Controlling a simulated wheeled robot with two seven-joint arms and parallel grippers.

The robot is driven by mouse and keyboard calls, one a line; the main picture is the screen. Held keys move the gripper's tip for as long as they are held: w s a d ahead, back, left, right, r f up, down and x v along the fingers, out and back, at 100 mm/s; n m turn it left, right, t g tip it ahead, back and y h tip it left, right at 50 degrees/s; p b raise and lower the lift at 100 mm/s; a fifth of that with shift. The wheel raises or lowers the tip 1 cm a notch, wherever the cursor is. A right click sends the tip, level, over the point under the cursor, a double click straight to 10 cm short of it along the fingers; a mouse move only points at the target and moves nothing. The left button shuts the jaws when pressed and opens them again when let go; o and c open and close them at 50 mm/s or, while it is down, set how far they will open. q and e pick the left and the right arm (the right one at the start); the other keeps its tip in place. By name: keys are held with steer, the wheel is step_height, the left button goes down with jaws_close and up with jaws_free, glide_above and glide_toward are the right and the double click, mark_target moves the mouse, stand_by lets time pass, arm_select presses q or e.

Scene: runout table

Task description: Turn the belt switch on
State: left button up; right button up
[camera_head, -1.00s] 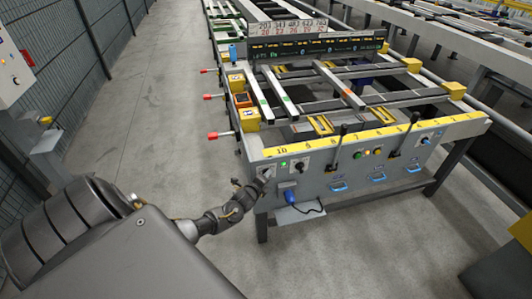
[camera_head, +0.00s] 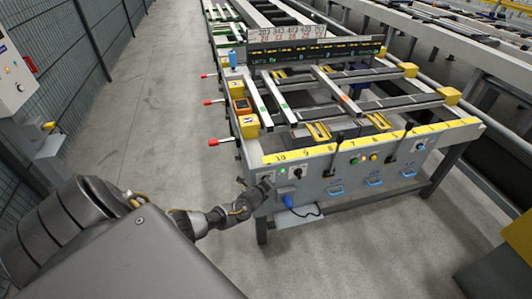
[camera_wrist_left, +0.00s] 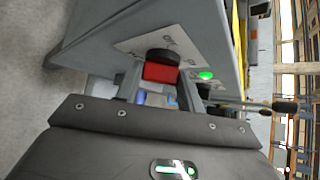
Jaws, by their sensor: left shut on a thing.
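The belt switch (camera_wrist_left: 162,64), a black round knob with a red block-shaped part, sits on a pale plate on the grey front panel in the left wrist view. My left gripper (camera_wrist_left: 157,84) has a finger on either side of the red part and is shut on it. In the head view my left gripper (camera_head: 265,184) is at the left end of the table's front panel and hides most of the switch. A green lamp (camera_wrist_left: 206,75) glows beside the switch; it also shows in the head view (camera_head: 283,171). My right gripper is not in view.
The runout table (camera_head: 345,172) has a second black knob (camera_head: 298,172), upright levers and blue handles on its front. Red-tipped rods (camera_head: 212,142) stick out on its left side. A blue plug (camera_head: 288,201) with a cable hangs below. The floor at left is clear.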

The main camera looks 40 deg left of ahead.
arm_select(q)
steer(key=o, duration=1)
steer(key=v, duration=1.1)
steer(key=shift+p, duration=0.4)
steer(key=shift+w, duration=0.1)
